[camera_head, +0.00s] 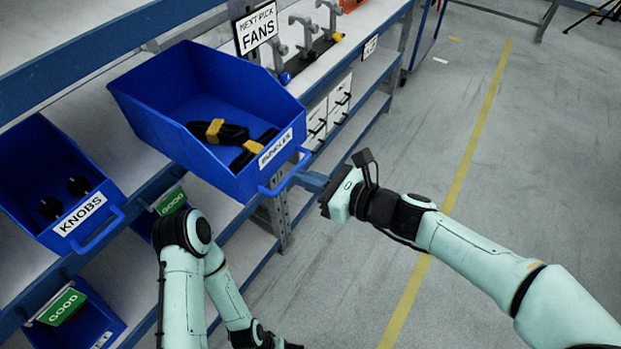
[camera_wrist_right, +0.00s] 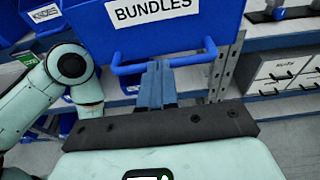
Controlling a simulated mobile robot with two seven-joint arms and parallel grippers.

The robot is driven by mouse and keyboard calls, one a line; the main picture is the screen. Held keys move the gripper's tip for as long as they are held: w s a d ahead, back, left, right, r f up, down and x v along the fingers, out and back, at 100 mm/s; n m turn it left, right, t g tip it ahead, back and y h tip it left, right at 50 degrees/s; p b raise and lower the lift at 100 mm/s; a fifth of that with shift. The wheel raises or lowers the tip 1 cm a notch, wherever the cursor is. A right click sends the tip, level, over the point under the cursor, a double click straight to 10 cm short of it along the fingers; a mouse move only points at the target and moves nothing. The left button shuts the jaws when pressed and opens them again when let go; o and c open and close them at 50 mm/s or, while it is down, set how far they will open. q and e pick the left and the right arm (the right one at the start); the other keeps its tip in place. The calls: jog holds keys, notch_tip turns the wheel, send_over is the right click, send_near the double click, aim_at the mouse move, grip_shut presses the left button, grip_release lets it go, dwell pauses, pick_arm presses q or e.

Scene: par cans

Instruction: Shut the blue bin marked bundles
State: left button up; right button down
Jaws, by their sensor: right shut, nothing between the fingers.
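The blue bin marked BUNDLES (camera_head: 165,118) sticks out from the shelf, well forward of the KNOBS bin. It holds black bundles with yellow bands (camera_head: 222,131). Its front has a white label and a blue bar handle (camera_head: 287,176). My right gripper (camera_head: 303,179) is shut and empty, its fingers pointing at the handle from the front. In the right wrist view the fingertips (camera_wrist_right: 157,72) are at the middle of the handle (camera_wrist_right: 192,60), below the label; I cannot tell whether they touch it.
A blue KNOBS bin (camera_head: 24,170) sits at the left. Lower bins with green GOOD signs (camera_head: 62,306) are below. White drawers (camera_head: 339,97) and a FANS sign (camera_head: 256,28) are to the right. The floor (camera_head: 470,190) at right is clear.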

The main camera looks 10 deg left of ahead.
aim_at(236, 140)
jog(key=r+x, duration=0.1)
jog(key=x, duration=0.3)
jog(key=r+p+x, duration=0.1)
jog(key=x, duration=0.4)
jog(key=r+x, duration=0.1)
jog(key=x, duration=0.3)
jog(key=shift+w+a+p, duration=0.25)
jog(key=shift+a+p, duration=0.05)
jog(key=shift+a, duration=0.1)
jog(key=x, duration=0.2)
jog(key=p+x, duration=0.1)
jog(key=x, duration=0.1)
jog(key=r+x, duration=0.1)
jog(key=x, duration=0.1)
jog(key=shift+w+a+p, duration=0.25)
jog(key=shift+a+p, duration=0.1)
jog(key=shift+a, duration=0.2)
pick_arm(q)
jog(key=v, duration=0.3)
jog(key=shift+w+a+r, duration=0.2)
jog(key=shift+w+a, duration=0.05)
jog(key=shift+a, duration=0.2)
pick_arm(e)
jog(key=shift+r, duration=0.1)
pick_arm(q)
jog(key=shift+r, duration=0.1)
pick_arm(e)
jog(key=shift+r, duration=0.15)
